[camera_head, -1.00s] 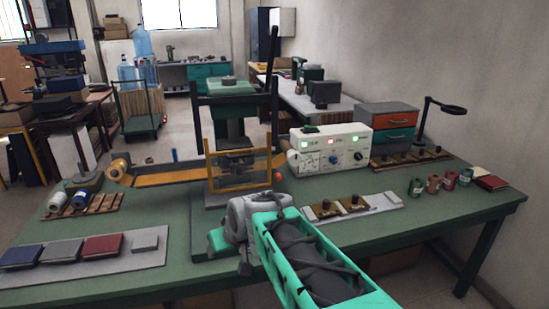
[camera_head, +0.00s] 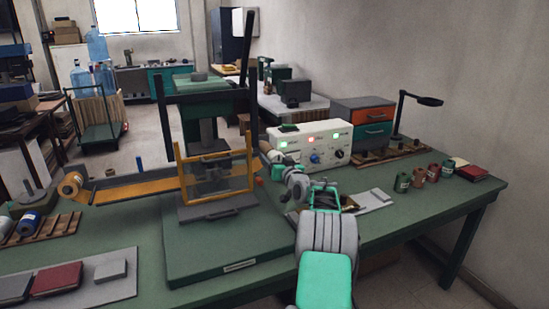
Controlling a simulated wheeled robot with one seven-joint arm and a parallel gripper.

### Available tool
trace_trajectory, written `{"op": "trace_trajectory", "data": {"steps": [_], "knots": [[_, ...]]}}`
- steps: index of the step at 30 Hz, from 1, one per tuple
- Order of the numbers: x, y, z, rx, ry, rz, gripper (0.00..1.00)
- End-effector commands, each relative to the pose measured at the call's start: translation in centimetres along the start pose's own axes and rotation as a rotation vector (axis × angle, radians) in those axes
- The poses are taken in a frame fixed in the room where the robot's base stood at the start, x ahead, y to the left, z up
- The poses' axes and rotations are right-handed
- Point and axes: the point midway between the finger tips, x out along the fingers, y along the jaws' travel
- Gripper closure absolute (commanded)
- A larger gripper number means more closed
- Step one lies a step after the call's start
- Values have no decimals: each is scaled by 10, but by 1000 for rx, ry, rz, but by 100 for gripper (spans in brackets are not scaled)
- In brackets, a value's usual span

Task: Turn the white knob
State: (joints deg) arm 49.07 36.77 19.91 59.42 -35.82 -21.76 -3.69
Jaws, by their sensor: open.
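The white control box (camera_head: 325,135) stands at the back of the green bench, its front face toward me. It bears a blue knob (camera_head: 315,158), a black knob (camera_head: 339,153) and lit buttons along the top. I cannot make out a white knob; the left part of the front face is partly behind my gripper. My gripper (camera_head: 268,154) is open, small and partly unclear in the picture, near the box's left end. I cannot tell whether it touches the box.
A press with a yellow guard frame (camera_head: 216,213) stands left of my arm on the green bench (camera_head: 400,237). A grey plate (camera_head: 372,202) lies in front of the box. Several small cans (camera_head: 403,182) and a drawer unit (camera_head: 363,123) are to the right.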

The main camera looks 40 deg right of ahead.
Motion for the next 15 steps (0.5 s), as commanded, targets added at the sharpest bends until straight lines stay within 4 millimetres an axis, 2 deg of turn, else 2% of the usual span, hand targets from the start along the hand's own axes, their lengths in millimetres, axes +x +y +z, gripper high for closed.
{"op": "trace_trajectory", "data": {"steps": [3,10,15], "knots": [[7,1,0,0,-1,2,25],[7,2,0,0,0,4,26],[6,3,0,0,-1,4,39]]}}
